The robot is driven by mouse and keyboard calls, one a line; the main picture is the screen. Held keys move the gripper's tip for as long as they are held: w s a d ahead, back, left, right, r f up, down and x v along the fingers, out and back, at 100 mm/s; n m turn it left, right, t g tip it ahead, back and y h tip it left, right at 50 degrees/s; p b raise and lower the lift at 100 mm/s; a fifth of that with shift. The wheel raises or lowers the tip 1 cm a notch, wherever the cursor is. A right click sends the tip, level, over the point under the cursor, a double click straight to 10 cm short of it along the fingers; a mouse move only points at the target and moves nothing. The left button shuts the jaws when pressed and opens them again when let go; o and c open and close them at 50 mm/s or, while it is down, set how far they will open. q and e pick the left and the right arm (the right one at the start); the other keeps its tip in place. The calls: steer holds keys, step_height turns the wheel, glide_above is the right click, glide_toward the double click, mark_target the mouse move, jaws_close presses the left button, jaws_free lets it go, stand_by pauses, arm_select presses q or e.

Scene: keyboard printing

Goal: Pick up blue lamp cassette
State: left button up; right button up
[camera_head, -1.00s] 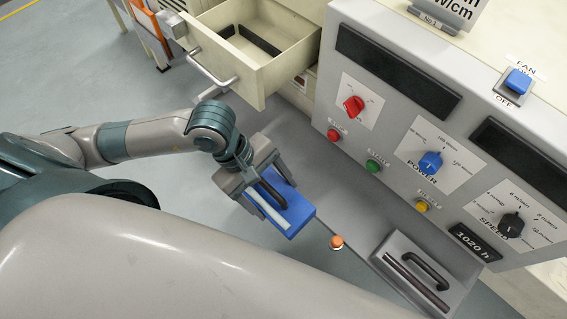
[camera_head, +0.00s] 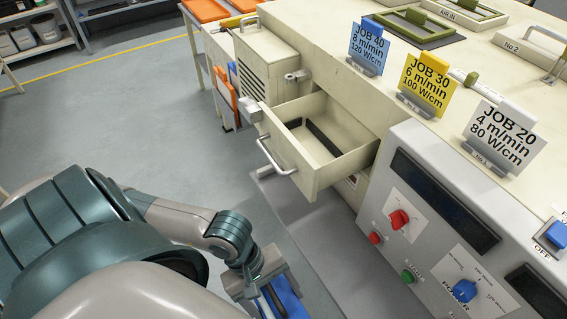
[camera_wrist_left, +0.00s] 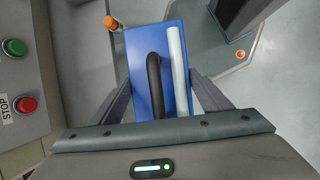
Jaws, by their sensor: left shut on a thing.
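The blue lamp cassette (camera_wrist_left: 142,62) is a flat blue block with a black arched handle and a pale tube along its top. In the left wrist view it lies between the fingers of my left gripper (camera_wrist_left: 160,105), which is shut on it. In the head view the cassette (camera_head: 288,300) shows only partly at the bottom edge, under my left gripper (camera_head: 268,285). Whether it touches the surface below cannot be told. My right gripper is not in view.
An open, cream drawer (camera_head: 318,140) juts out above and right of my left gripper. The control panel (camera_head: 440,235) with knobs and buttons stands to the right. Job cards (camera_head: 427,82) stand on the machine top. An orange-capped item (camera_wrist_left: 110,23) is near the cassette. Grey floor is clear at left.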

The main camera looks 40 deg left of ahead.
arm_select(q)
steer(key=shift+s+r, duration=0.1)
steer(key=shift+s, duration=0.05)
stand_by(0.6)
steer(key=shift+s+a+p, duration=0.25)
steer(key=shift+s+p, duration=0.1)
steer(key=shift+s, duration=0.35)
steer(key=shift+s+a+p, duration=0.25)
steer(key=shift+s+p, duration=0.1)
steer(key=shift+s, duration=0.3)
steer(key=s+a+p, duration=0.2)
steer(key=s+a, duration=0.1)
steer(key=s, duration=0.5)
steer(key=shift+s, duration=0.25)
stand_by(0.6)
